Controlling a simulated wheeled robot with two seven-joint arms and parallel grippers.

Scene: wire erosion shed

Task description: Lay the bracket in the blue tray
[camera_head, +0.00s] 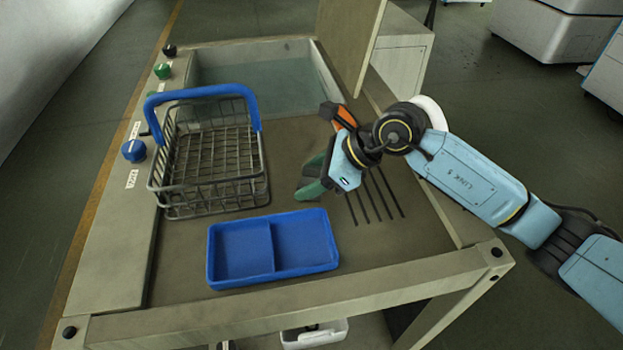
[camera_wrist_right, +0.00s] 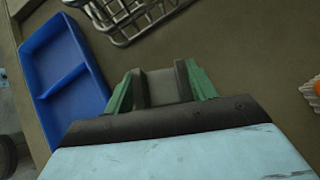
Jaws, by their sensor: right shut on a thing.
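The blue tray (camera_head: 275,272) lies on the bench near its front edge. It has two compartments and looks empty. It also shows at the left of the right wrist view (camera_wrist_right: 78,73). My right gripper (camera_head: 310,186) is behind and right of the tray, over the bench. Its green fingers are shut on a grey piece (camera_wrist_right: 162,88), which I take to be the bracket. In the head view the fingers and wrist hide the piece, and its full shape does not show. My left gripper is in neither view.
A wire basket (camera_head: 210,165) with a blue handle stands behind and left of the tray. A sunken basin (camera_head: 255,75) is at the back. An orange thing (camera_head: 338,116) is beside my right wrist, partly hidden. Dark slots (camera_head: 372,195) mark the bench at right. Knobs line the left edge.

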